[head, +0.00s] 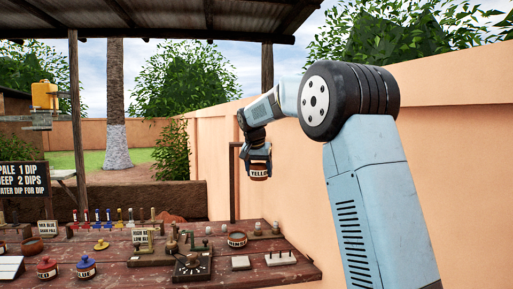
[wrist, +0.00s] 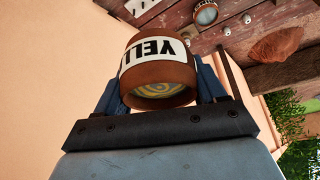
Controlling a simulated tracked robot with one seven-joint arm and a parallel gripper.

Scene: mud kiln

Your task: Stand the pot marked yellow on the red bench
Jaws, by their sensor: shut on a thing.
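The brown pot with a white label reading "YELLO" (head: 260,171) is held up in the air at the centre of the head view, above the back of the bench. In the wrist view the pot (wrist: 158,70) fills the middle, its label upside down and a yellow swirl showing in its mouth. My gripper (head: 258,160) is shut on the pot, with a blue finger on each side of it. A red-brown plank bench (head: 210,268) spans the bottom of the head view, well below the pot; I cannot tell whether it is the red bench.
On the bench are a red jar (head: 47,268), a blue jar (head: 86,267), a small yellow lid (head: 101,244), a dial box (head: 191,266), a labelled pot (head: 237,239) and white blocks (head: 280,258). An orange wall (head: 440,130) runs close on the right. A dark post (head: 233,185) stands beside the held pot.

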